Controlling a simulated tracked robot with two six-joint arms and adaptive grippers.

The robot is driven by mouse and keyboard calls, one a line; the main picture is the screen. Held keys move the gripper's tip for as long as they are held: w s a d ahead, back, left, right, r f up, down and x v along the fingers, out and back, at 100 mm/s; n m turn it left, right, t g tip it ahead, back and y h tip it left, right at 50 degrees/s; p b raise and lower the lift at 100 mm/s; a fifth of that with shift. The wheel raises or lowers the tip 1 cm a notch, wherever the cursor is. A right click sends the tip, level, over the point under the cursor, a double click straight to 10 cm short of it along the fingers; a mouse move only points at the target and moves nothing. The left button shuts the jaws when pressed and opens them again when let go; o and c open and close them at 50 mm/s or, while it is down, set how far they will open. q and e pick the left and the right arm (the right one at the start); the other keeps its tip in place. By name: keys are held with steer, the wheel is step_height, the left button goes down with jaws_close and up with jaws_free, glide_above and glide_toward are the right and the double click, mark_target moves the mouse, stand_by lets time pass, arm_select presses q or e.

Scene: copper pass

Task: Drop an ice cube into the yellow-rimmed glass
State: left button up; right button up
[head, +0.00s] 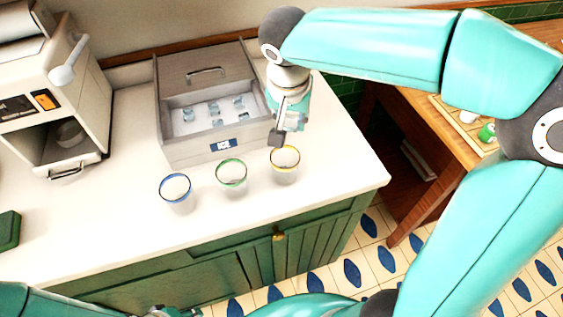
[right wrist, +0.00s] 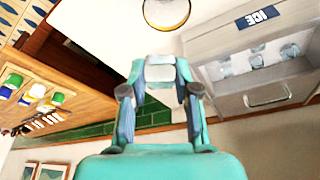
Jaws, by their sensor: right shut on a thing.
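The yellow-rimmed glass (head: 285,173) stands on the white counter, rightmost of three glasses. It also shows at the top of the right wrist view (right wrist: 166,12). My right gripper (head: 279,138) points down just above and behind this glass, at the right front corner of the ice box. In the right wrist view my right gripper (right wrist: 159,78) is shut on a pale, clear ice cube (right wrist: 159,71). Several ice cubes (head: 213,110) lie in the open ice box (head: 222,147). My left gripper (head: 168,313) is only partly in view at the bottom edge, its jaws unclear.
A blue-rimmed glass (head: 177,195) and a green-rimmed glass (head: 231,178) stand to the left of the yellow-rimmed one. A coffee machine (head: 60,100) stands at the left. The front of the counter is clear. A wooden table (head: 440,150) is at the right.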

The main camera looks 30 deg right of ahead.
steer(key=f+b, duration=0.2)
steer(key=f, duration=0.1)
steer(key=f+b, duration=0.1)
steer(key=f, duration=0.1)
steer(key=shift+s+d+f, duration=0.1)
steer(key=shift+s+d, duration=0.15)
steer(key=shift+d, duration=0.05)
steer(key=o, duration=0.9)
steer(key=shift+o, duration=0.2)
steer(key=v, duration=1.2)
steer(key=shift+f, duration=0.1)
